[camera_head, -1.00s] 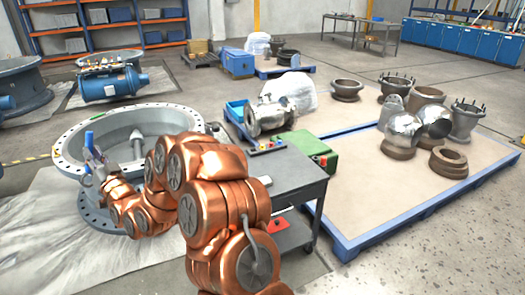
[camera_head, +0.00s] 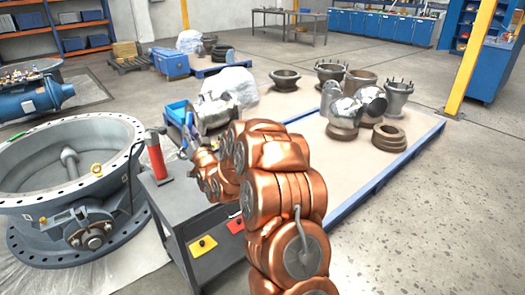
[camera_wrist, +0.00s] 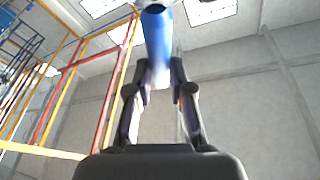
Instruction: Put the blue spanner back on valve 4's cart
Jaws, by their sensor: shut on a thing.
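My gripper (camera_wrist: 160,85) is shut on the blue spanner (camera_wrist: 157,40), which sticks up between the two fingers in the wrist view. In the head view my gripper (camera_head: 190,142) is small and partly hidden by my copper arm, with the blue spanner (camera_head: 188,124) upright above it. A dark grey cart (camera_head: 172,197) stands below and beside it, largely behind my arm. No number is readable on it, so I cannot tell whether it is valve 4's cart. The spanner appears above the cart's far side, apart from its top.
A red cylinder (camera_head: 155,158) stands on the cart's left edge. A large flanged valve body (camera_head: 75,165) is close on the left. A blue-edged pallet (camera_head: 400,165) with metal parts lies behind. A yellow post (camera_head: 470,65) stands far right; the right floor is clear.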

